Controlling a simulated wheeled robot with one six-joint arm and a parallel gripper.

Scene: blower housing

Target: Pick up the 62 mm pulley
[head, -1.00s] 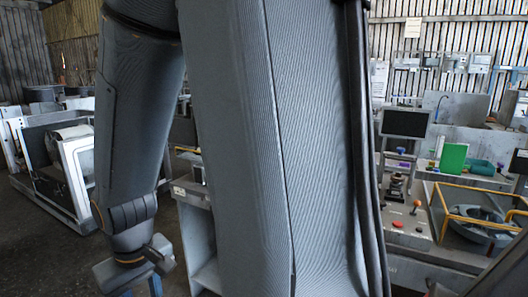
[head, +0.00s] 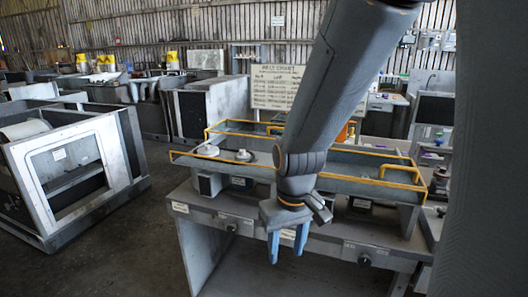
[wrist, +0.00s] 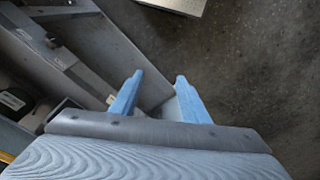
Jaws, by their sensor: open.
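Two round, pulley-like parts sit in the left half of the yellow-railed bench top in the head view. One is a pale disc (head: 207,150); the other is a smaller grey part with a raised hub (head: 243,155). I cannot tell which, if either, is the 62 mm pulley. My gripper (head: 287,248) points down in front of the bench's front edge, to the right of and nearer than both parts. In the wrist view my gripper (wrist: 160,82) has its two blue fingers apart with nothing between them. No pulley shows there.
Yellow rails (head: 236,133) edge the raised bench top (head: 340,164). A lower front ledge (head: 260,222) carries knobs and labels. A belt chart board (head: 277,88) stands behind. A grey-white frame (head: 70,165) stands at left, with open floor (head: 140,230) between it and the bench.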

